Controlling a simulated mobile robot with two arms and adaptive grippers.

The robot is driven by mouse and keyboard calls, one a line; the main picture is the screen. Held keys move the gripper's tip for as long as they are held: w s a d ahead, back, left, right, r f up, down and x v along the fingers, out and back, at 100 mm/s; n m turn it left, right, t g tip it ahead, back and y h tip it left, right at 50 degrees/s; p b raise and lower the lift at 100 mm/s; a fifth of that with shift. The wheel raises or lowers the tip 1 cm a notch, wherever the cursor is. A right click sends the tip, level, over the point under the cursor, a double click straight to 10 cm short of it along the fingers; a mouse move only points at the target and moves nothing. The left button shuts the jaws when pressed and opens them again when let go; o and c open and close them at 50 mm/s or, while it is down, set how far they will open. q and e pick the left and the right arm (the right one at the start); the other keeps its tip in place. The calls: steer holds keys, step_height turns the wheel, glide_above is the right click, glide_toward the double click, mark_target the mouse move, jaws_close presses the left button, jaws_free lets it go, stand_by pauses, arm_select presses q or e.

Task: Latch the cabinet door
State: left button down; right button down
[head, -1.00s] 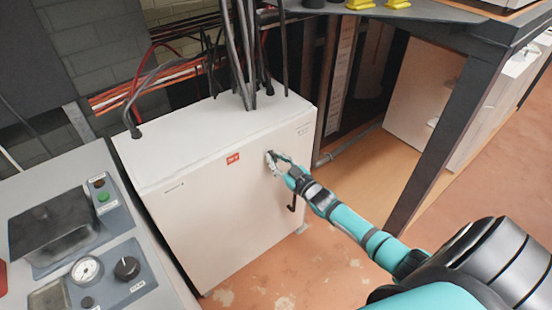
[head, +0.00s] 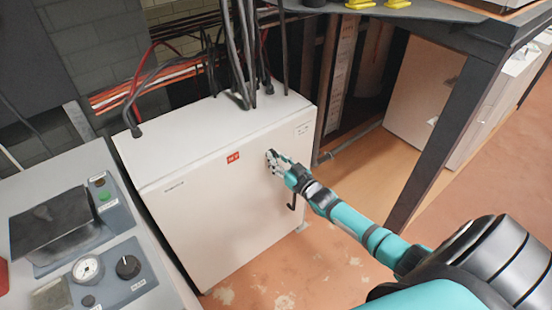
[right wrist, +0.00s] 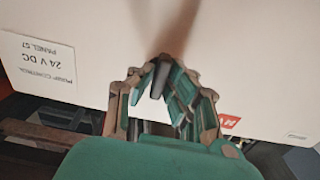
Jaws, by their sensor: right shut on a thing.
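The white cabinet (head: 215,220) stands in the middle of the head view, with a red label (head: 233,157) near the top of its door. The door looks flush with the body, though a small gap cannot be ruled out. A black handle (head: 292,201) shows on the right part of the door, just below my wrist. My right gripper (head: 271,158) is at the upper right of the door face, above and left of that handle. My left gripper is out of view.
A grey console (head: 75,225) with a gauge and knobs stands close on the left. Black cables (head: 243,60) rise from the cabinet top. A dark metal frame post (head: 440,140) stands at the right. Bare floor (head: 330,265) lies in front of the cabinet.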

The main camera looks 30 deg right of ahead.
steer(key=c, duration=1.3)
jaws_free()
steer(key=shift+c, duration=0.2)
steer(key=s, duration=1.2)
steer(key=shift+d, duration=0.45)
steer(key=s+a+f+g+h, duration=0.15)
steer(key=s+f+g, duration=0.4)
steer(key=f, duration=0.85)
steer(key=s+a+f+g, duration=0.25)
steer(key=s+f, duration=0.55)
steer(key=f, duration=0.5)
steer(key=s+a+f+g, duration=0.3)
steer(key=s+f, duration=0.2)
steer(key=s, duration=0.4)
steer(key=s+a+f+n+g+p, duration=0.1)
steer(key=s+a+f+g, duration=0.2)
steer(key=s, duration=0.6)
steer(key=s+a+f+g, duration=0.3)
steer(key=s+a+f, duration=0.2)
steer(key=s+f, duration=0.2)
steer(key=s, duration=0.2)
steer(key=shift+s+n, duration=0.3)
steer(key=shift+s, duration=0.05)
